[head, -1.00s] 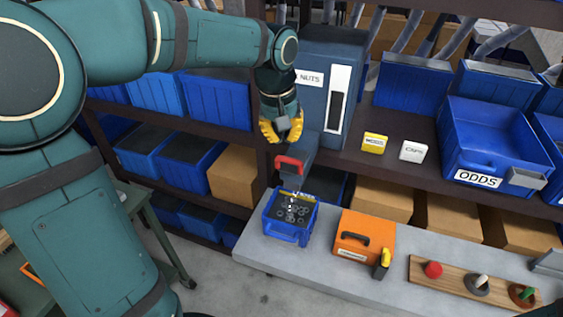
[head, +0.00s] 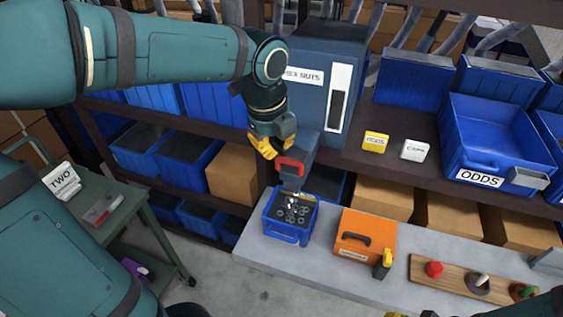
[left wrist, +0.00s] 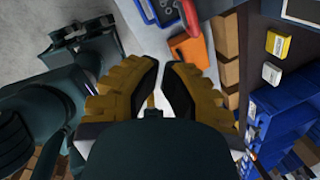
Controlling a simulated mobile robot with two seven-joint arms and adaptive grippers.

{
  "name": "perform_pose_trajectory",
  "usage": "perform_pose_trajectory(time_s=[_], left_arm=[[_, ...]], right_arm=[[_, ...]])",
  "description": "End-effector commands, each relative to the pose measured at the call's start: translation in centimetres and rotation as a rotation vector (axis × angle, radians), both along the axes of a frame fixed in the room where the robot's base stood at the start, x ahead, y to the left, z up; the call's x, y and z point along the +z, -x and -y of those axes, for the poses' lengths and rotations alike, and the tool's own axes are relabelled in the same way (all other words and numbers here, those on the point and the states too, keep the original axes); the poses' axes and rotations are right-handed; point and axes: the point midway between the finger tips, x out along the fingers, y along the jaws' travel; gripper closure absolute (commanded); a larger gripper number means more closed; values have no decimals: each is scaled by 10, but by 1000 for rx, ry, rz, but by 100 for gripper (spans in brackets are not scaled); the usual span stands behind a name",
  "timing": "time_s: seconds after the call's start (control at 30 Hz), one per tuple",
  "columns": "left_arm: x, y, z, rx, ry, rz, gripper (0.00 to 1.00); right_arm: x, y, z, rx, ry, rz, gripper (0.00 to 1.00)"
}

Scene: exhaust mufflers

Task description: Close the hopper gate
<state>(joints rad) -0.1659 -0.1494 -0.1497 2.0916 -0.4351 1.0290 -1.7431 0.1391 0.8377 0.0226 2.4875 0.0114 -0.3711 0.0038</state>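The hopper (head: 324,85) is a blue-grey box labelled for hex nuts, with a pale front strip and dark slot. Its spout carries a red gate handle (head: 290,167). Light bits show beneath the spout, above a blue bin (head: 284,229) holding several nuts. The gate plate itself cannot be made out. My left gripper (head: 264,149), with yellow fingers, is just above and left of the handle, apart from it. In the left wrist view its fingertips (left wrist: 161,66) nearly meet, with nothing visible between them. The red handle (left wrist: 190,18) shows beyond the right finger.
An orange case (head: 364,240) stands right of the bin on the grey bench (head: 325,262). A pegged wooden board (head: 450,279) lies farther right. Yellow and white tags (head: 375,141) and an ODDS bin (head: 495,140) occupy the shelf. A green cart (head: 125,195) stands left.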

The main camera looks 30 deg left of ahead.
Motion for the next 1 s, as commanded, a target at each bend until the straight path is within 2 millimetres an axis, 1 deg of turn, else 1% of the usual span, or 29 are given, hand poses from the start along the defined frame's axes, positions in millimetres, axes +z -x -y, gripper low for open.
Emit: perform_pose_trajectory(time_s=[0.03,0.2,0.3,0.4,0.5,0.67,0.77,1.0], left_arm=[[0,4,0,-109,-29,1,100],[2,13,5,-506,-132,1,100],[3,17,7,-697,-186,-1,100],[3,21,9,-837,-225,-5,100],[4,22,10,-921,-248,-9,100],[-2,21,10,-960,-259,-12,100],[-15,19,9,-960,-257,-14,100],[-60,9,7,-958,-255,-16,100]], right_arm=[[1,0,0,0,0,0,53],[3,0,0,0,-1,0,53],[3,0,0,0,-1,0,53],[4,0,0,0,-1,0,53],[4,0,0,0,-1,0,53],[3,0,0,0,-1,0,53],[0,0,0,0,0,0,53],[-11,0,0,0,2,0,53]])
